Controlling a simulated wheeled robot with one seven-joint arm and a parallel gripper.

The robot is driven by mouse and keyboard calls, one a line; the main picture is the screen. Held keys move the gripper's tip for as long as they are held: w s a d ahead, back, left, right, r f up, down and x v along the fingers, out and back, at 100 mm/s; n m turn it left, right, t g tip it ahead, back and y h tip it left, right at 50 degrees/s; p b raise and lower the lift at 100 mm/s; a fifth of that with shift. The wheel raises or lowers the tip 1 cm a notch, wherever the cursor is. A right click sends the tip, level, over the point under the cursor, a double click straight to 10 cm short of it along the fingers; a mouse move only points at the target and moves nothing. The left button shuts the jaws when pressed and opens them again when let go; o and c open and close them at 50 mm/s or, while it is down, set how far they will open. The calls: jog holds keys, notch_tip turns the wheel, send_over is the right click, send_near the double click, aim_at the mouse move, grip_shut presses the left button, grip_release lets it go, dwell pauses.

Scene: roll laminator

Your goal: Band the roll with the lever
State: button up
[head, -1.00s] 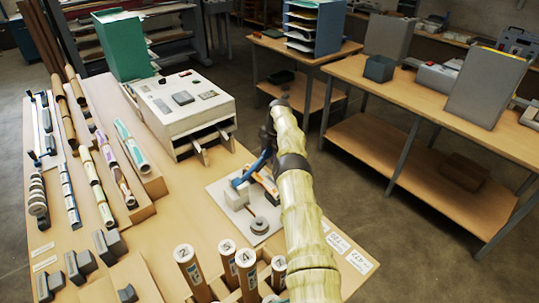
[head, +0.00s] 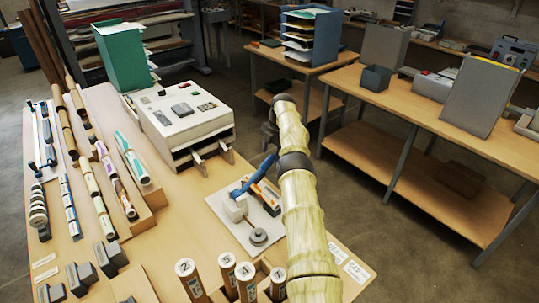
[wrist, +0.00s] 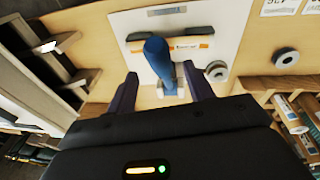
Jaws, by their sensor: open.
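The blue lever (head: 258,175) rises at a slant from a white banding stand on the bench. In the wrist view the lever (wrist: 158,58) stands between my two dark fingers, with its rounded end toward the camera. My gripper (wrist: 160,74) is open around the lever, with a gap visible on both sides. An orange roll with a white label (wrist: 188,43) lies across the stand behind the lever; it also shows in the head view (head: 267,194). The stand's light base plate (head: 268,228) is partly hidden by my arm. In the head view my fingers are mostly hidden.
The white laminator (head: 185,118) stands just left of the stand. Numbered rolls (head: 246,280) stand upright at the bench's front. Wrapped rolls (head: 132,160) lie in racks at left. A grey disc (head: 258,236) sits on the plate. Another bench (head: 420,100) is at right.

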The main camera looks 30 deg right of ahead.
notch_tip(320, 180, up, 10)
jog(key=s+d+p, duration=0.1)
jog(key=p, duration=0.6)
jog(key=shift+d+f, duration=0.25)
jog(key=shift+d, duration=0.05)
